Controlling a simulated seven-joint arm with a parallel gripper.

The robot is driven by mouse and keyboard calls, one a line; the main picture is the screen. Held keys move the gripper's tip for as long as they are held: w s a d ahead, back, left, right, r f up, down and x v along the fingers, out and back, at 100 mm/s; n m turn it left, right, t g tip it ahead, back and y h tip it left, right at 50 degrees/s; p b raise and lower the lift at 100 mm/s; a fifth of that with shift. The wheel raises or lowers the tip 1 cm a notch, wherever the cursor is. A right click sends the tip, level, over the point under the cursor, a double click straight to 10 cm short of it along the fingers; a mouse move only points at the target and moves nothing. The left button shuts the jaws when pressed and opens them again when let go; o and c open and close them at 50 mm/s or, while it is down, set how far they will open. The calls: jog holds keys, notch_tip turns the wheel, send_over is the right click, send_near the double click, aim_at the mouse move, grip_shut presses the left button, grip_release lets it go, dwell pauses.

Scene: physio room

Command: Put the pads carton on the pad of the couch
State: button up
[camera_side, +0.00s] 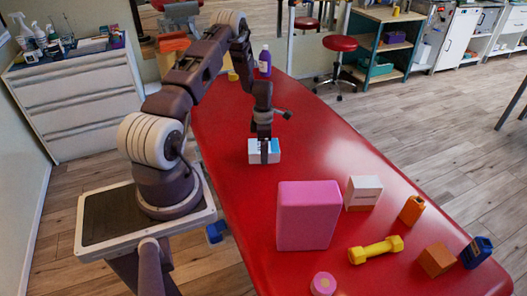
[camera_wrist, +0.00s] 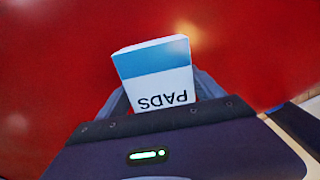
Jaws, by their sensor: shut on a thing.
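The pads carton (camera_side: 272,151) is a small white box with a blue band. In the wrist view the carton (camera_wrist: 155,72) shows the word PADS upside down. My gripper (camera_side: 264,150) points down and is shut on the carton, with a finger on either side of it. The couch pad (camera_side: 225,120) is a long red surface beneath the carton. I cannot tell for certain whether the carton touches the pad or is slightly above it.
A purple bottle (camera_side: 265,61) stands behind. Red surface around the carton is clear.

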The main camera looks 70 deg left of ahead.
jog(key=r, duration=1)
jog(key=shift+w+d, duration=0.15)
jog(key=shift+w, duration=0.05)
jog(key=w+d+r+m, duration=0.4)
jog(key=d+r+m, duration=0.8)
jog(key=d+m, duration=0.2)
jog(key=w+d+r+m, duration=0.3)
jog(key=d+r+m, duration=0.9)
jog(key=d+m, duration=0.25)
jog(key=s+f+m, duration=0.4)
jog(key=s+f, duration=0.2)
jog(key=f, duration=0.5)
jog(key=a+f+n, duration=0.4)
jog(key=a+n, duration=0.5)
jog(key=n, duration=0.1)
jog(key=s+a+f+n, duration=0.1)
jog(key=a+f+n, duration=0.3)
jog(key=a+n, duration=0.6)
jog(key=a+f+n, duration=0.5)
jog(key=a+n, duration=0.5)
jog(key=n, duration=0.2)
jog(key=shift+s+n, duration=0.2)
jog(key=shift+n, duration=0.05)
